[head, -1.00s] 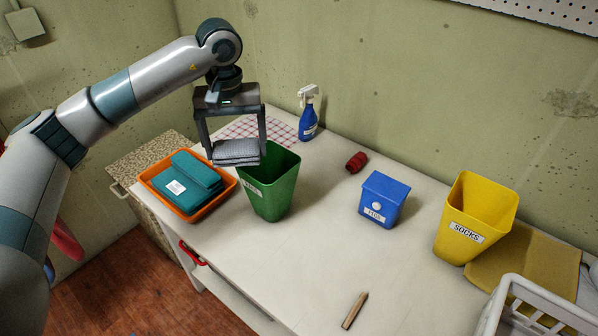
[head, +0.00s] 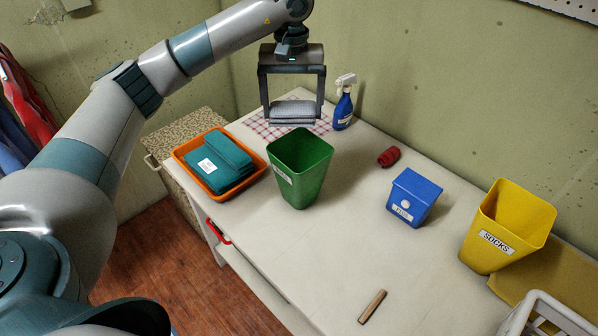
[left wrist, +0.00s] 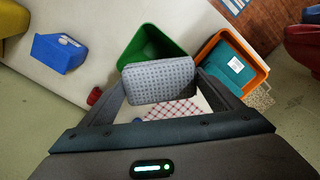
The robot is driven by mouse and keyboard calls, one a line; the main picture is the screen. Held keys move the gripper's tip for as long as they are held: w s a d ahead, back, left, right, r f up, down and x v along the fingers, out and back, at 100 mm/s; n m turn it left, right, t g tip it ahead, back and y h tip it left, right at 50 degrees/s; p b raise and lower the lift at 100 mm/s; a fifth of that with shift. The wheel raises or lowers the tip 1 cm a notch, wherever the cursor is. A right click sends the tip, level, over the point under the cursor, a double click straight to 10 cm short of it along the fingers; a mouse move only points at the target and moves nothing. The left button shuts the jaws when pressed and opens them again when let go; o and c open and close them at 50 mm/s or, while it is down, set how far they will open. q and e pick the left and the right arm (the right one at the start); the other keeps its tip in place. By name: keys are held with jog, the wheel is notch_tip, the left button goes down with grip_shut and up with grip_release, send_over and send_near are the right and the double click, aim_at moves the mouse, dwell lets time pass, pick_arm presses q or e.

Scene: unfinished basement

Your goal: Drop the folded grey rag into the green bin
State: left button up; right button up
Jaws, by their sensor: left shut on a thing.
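The folded grey rag (head: 293,112) is held flat between the two fingers of my left gripper (head: 294,119). The left gripper is shut on it, one finger at each end. In the head view the rag appears just above the far rim of the green bin (head: 301,182), in front of the checked cloth. The green bin stands upright on the table, with a label on its left face. In the left wrist view the rag (left wrist: 158,80) overlaps the near edge of the bin's opening (left wrist: 150,45). My right gripper is not in view.
An orange tray (head: 187,172) with folded teal cloths (head: 222,163) stands left of the bin. A spray bottle (head: 343,106), a red roll (head: 388,157), a blue box (head: 413,198) and a yellow socks bin (head: 505,232) stand to the right. A wooden piece (head: 372,306) lies in front.

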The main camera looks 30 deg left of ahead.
aim_at(293, 124)
pick_arm(q)
jog(key=shift+f+b, duration=0.7)
jog(key=shift+f, duration=2.05)
jog(key=o, duration=0.9)
jog(key=shift+o, duration=0.2)
jog(key=shift+r, duration=0.1)
jog(key=shift+r+b, duration=0.3)
jog(key=shift+r, duration=0.2)
notch_tip(293, 124, up, 14)
jog(key=b, duration=0.2)
jog(key=shift+r+b, duration=0.15)
jog(key=shift+b, duration=0.25)
jog(key=shift+r, duration=1)
jog(key=shift+s+f, duration=0.1)
